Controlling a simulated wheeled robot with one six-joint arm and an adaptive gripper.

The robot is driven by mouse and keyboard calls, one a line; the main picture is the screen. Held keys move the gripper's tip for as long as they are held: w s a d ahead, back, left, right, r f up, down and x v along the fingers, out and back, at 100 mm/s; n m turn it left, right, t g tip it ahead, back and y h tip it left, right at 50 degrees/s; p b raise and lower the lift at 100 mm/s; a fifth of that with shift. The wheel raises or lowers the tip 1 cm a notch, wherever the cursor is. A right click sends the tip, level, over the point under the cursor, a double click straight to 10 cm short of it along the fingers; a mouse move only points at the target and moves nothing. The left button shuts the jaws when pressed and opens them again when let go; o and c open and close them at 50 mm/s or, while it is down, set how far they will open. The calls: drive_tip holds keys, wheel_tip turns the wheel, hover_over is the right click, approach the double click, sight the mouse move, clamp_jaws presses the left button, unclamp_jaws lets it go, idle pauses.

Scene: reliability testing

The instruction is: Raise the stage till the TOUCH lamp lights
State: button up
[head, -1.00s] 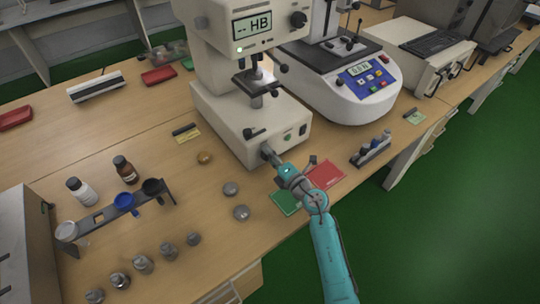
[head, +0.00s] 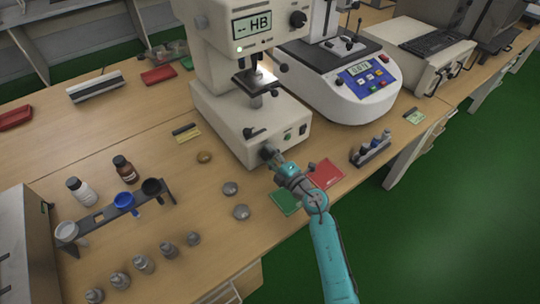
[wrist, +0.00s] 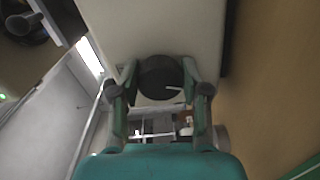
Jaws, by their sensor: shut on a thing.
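The cream hardness tester (head: 225,122) stands on the bench, its display (head: 252,26) reading "-- HB". Its small stage (head: 258,83) sits under the head, with a bright patch of light at it. A small pale dot (head: 239,49) shows below the display; its label is too small to read, so I cannot tell if it is the TOUCH lamp. My gripper (head: 270,154) is at the tester's lower front, closed around a dark round knob. In the wrist view the knob (wrist: 158,77) sits between both fingers of my gripper (wrist: 160,90).
A green button (head: 288,137) is on the tester's front, right of my gripper. A second instrument (head: 345,104) with a blue panel stands close on the right. Green and red booklets (head: 326,174) lie under my arm. Metal discs (head: 241,211) and bottles stand to the left.

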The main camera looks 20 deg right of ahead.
drive_tip(key=shift+d, duration=0.1)
drive_tip(key=o, duration=1.1)
drive_tip(key=shift+o, duration=0.2)
drive_tip(key=v, duration=1.2)
